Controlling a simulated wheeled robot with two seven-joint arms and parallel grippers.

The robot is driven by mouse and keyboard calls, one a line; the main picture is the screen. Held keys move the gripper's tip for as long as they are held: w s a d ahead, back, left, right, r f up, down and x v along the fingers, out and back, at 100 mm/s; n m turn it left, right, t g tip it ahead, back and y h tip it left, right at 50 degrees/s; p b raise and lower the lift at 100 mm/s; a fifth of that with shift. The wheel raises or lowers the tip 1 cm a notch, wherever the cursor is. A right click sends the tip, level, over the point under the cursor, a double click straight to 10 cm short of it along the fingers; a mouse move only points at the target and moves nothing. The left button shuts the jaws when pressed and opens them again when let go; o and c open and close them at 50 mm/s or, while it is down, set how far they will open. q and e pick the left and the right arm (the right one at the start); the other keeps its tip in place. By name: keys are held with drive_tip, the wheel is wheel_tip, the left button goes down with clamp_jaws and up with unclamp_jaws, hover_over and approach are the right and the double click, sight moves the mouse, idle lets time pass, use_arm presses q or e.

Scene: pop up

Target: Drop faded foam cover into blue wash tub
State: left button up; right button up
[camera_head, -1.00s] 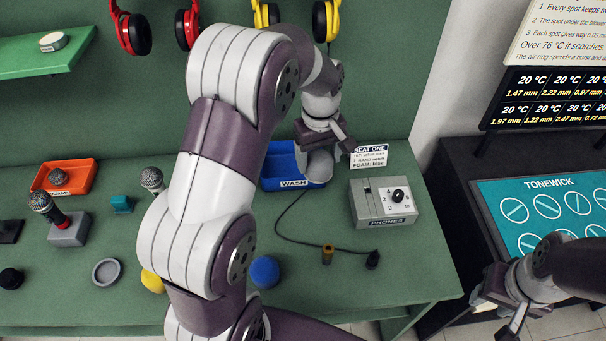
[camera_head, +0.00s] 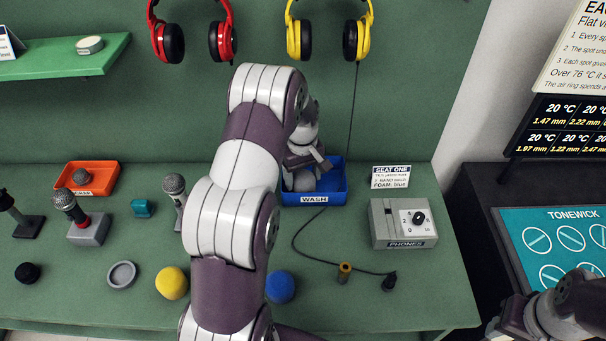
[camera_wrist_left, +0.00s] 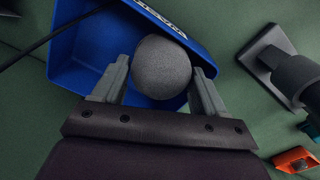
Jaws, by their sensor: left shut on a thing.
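The faded foam cover is a grey ball (camera_wrist_left: 162,68), held between the fingers of my left gripper (camera_wrist_left: 155,90) in the left wrist view. In the head view the grey cover (camera_head: 303,181) shows below my left gripper (camera_head: 306,168), at the blue wash tub (camera_head: 331,191). The tub is labelled WASH and also shows in the left wrist view (camera_wrist_left: 80,50). The cover is over the tub's opening; I cannot tell whether it touches the tub floor. My right gripper (camera_head: 508,325) is partly in view at the lower right, its fingers unclear.
An orange tray (camera_head: 105,187) with a grey ball stands at the left, near microphones (camera_head: 75,208). Yellow (camera_head: 172,283) and blue (camera_head: 280,287) foam balls lie in front. A grey phones box (camera_head: 402,223) with a cable stands right of the tub.

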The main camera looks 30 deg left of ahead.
use_arm(q)
drive_tip(key=shift+s, duration=0.1)
drive_tip(key=shift+f, duration=0.6)
drive_tip(key=o, duration=1.3)
